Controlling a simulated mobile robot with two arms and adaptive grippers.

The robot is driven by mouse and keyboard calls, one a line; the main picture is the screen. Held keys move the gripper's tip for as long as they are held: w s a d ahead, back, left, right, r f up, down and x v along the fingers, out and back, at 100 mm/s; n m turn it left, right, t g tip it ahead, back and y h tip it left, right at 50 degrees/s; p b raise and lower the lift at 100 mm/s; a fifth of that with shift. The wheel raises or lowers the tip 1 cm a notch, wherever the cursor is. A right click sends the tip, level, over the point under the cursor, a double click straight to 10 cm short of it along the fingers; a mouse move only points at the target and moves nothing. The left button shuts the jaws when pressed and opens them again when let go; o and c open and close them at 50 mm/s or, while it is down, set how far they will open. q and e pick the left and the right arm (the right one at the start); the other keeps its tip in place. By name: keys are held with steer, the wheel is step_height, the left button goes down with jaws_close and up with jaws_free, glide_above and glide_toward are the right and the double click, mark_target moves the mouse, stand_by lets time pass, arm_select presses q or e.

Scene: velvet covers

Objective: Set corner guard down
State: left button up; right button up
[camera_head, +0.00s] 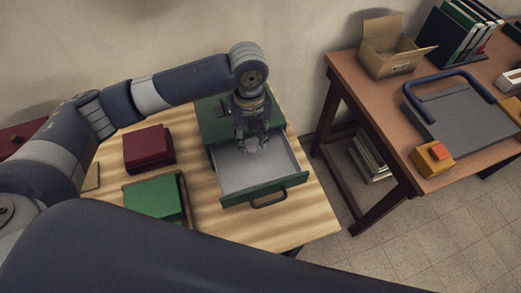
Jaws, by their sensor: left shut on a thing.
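My left gripper (252,143) points down over the open drawer (275,183) of a green cabinet (211,114). Its fingers are shut on a small pale piece at their tips, which looks like the corner guard (250,149). The fingers partly hide the piece, and I cannot tell whether it touches the drawer floor. The drawer has a light grey inside, a green front and a dark handle (268,200). My right gripper is not in view.
A dark red box (148,147) and a green box (154,200) stand left of the drawer on the striped wooden table (290,228). A brown desk (349,75) at right holds a cardboard box (391,50), binders (455,35) and a blue-handled grey device (465,115).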

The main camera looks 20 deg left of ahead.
mark_target(251, 142)
arm_select(q)
step_height(251, 142, down, 3)
steer(key=shift+a+f, duration=0.1)
steer(key=shift+a, duration=0.05)
step_height(251, 142, down, 3)
steer(key=shift+p, duration=0.55)
steer(key=shift+f, duration=0.5)
steer(key=o, duration=0.8)
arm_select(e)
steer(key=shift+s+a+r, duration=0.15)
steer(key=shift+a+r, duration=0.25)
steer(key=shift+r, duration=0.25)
arm_select(q)
steer(key=shift+r, duration=0.1)
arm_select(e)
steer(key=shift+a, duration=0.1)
